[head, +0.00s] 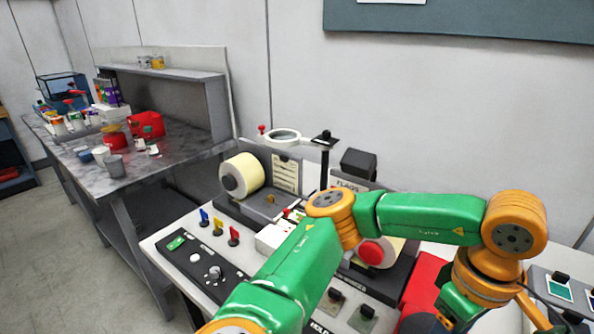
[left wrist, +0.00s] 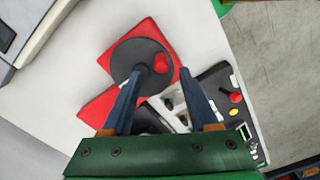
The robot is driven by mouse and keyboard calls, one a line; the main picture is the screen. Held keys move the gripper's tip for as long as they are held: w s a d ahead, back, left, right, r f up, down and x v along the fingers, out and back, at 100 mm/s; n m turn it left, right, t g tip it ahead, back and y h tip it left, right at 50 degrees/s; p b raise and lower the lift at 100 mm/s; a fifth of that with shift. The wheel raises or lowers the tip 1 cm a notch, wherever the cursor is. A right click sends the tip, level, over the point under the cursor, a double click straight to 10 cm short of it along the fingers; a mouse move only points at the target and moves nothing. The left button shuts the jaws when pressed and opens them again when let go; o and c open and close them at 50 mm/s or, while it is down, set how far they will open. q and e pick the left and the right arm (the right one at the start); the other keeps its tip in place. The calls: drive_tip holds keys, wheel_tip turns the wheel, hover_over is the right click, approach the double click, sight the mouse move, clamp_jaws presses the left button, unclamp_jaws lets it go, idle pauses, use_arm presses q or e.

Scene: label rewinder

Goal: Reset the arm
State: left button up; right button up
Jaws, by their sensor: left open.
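My left arm crosses the head view, and its wrist bends down at the right, over the bench. Beyond the fingertips is a black disc (left wrist: 130,56) with a red knob (left wrist: 161,63), over a red surface (left wrist: 101,107). The red surface also shows beside my wrist in the head view (head: 426,276). I cannot tell whether the fingers touch the disc. No part that I can name as the arm to reset is clear. My right gripper is out of view.
The bench holds a label roll (head: 243,174), a magnifier (head: 283,136) on a stand, and a control panel (head: 206,262) with coloured levers. A grey side table (head: 165,160) carries cups and a red bin. Another panel (head: 560,291) stands at the right. Floor (head: 60,240) is clear at left.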

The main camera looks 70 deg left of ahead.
use_arm(q)
wheel_tip(320, 180, up, 3)
drive_tip(key=shift+r+p, duration=0.2)
drive_tip(key=shift+p, duration=0.75)
drive_tip(key=shift+f, duration=0.15)
